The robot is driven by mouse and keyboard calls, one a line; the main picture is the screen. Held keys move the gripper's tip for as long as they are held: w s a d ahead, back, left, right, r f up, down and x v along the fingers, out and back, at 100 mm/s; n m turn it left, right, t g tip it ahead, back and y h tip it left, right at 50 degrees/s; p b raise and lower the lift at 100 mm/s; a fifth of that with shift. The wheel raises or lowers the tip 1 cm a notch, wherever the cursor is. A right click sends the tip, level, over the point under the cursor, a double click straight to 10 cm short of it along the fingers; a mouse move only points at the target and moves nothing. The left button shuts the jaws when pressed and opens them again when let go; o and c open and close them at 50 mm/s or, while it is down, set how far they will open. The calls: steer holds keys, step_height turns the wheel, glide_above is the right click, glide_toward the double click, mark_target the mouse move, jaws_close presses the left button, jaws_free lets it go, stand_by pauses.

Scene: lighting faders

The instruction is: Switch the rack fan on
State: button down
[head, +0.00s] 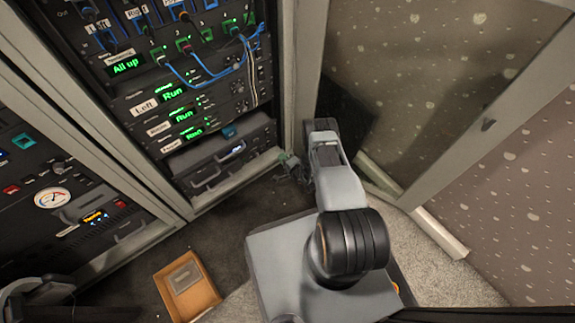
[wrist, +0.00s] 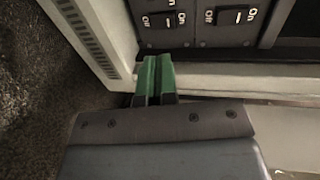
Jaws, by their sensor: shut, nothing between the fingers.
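Two black rocker switches with white markings show at the top of the wrist view, a left one (wrist: 163,20) and a right one (wrist: 231,16). On and off words stand beside them. No fan name is readable, so I cannot tell which is the rack fan's. My gripper (wrist: 154,62) has green fingers pressed together, with nothing between them. The fingertips are just below the left switch in the picture, over the pale frame edge; I cannot tell whether they touch it. In the head view my gripper (head: 288,160) is beside the rack's lower right side. The switches cannot be made out there.
The tall rack (head: 170,120) has lit green displays and blue cables. A second rack (head: 60,200) stands at the left. An orange tray (head: 208,300) lies on the floor. A glass door (head: 420,100) is at the right.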

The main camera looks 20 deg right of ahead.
mark_target(270, 145)
steer(key=b+x, duration=0.1)
steer(key=x, duration=0.1)
steer(key=b+x, duration=0.1)
steer(key=x, duration=0.2)
steer(key=shift+w+a+r, duration=0.15)
steer(key=shift+w+r, duration=0.05)
steer(key=shift+w, duration=0.1)
steer(key=shift+w+a+r+b, duration=0.1)
steer(key=shift+w+a+b, duration=0.1)
steer(key=shift+w, duration=0.3)
steer(key=shift+w+a+r+b, duration=0.1)
steer(key=shift+w+b, duration=0.1)
steer(key=shift+w, duration=0.25)
